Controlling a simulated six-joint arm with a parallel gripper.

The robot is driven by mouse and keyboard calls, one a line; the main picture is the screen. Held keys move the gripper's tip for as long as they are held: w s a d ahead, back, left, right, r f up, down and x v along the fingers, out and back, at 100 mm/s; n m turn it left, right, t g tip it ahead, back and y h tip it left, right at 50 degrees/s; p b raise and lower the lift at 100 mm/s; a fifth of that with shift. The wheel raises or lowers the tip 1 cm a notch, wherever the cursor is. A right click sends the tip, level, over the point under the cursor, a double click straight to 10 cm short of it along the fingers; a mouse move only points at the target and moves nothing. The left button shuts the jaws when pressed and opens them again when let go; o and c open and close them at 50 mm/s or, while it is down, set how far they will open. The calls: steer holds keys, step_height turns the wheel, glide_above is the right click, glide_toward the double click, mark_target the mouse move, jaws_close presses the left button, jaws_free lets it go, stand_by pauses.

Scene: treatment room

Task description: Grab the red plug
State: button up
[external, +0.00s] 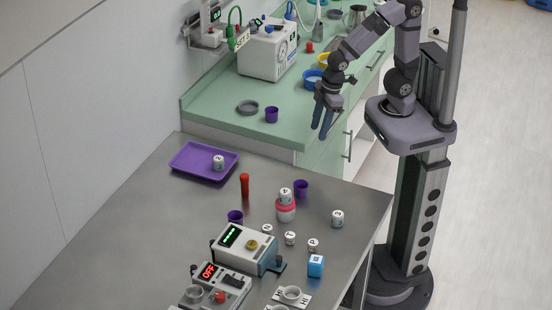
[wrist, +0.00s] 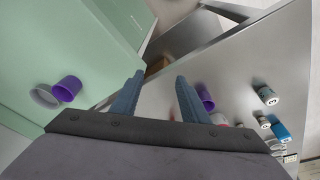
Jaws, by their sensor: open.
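A red upright cylinder (external: 245,185), which looks like the red plug, stands on the grey table, in front of the purple tray. My gripper (external: 321,131) is open and empty, its blue fingers pointing down near the front edge of the green counter. It is up and to the right of the red cylinder in the picture, well apart from it. In the wrist view the open fingers (wrist: 160,76) frame the gap between counter and table. I cannot make out the red cylinder clearly there.
A purple tray (external: 187,172) holds a small white jar. Purple cups (external: 301,187), a pink-banded jar stack (external: 286,208), white jars and two boxy devices (external: 244,249) crowd the table near the cylinder. The green counter (external: 220,111) stands behind. The table's left front is bare.

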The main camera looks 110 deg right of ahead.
steer(key=w+a+n+t+y+b, duration=0.1)
steer(key=w+a+t, duration=0.25)
steer(key=w, duration=0.35)
steer(key=w+a+n+t+y+b, duration=0.15)
steer(key=w+t, duration=0.25)
steer(key=w, duration=0.4)
steer(key=w+a+t+y, duration=0.1)
steer(key=w+a+t, duration=0.2)
steer(key=w, duration=0.4)
glide_toward(245, 187)
steer(key=shift+w+f, duration=0.7)
steer(key=shift+w, duration=0.25)
steer(key=shift+f, duration=0.45)
steer(key=shift+d+p+x, duration=0.15)
steer(key=shift+p+x, duration=0.45)
steer(key=shift+x, duration=1.25)
steer(key=shift+d+p+x, duration=0.15)
steer(key=shift+p+x, duration=0.45)
steer(key=shift+x, duration=1.2)
steer(key=shift+w+r, duration=0.15)
steer(key=shift+c, duration=0.6)
jaws_close()
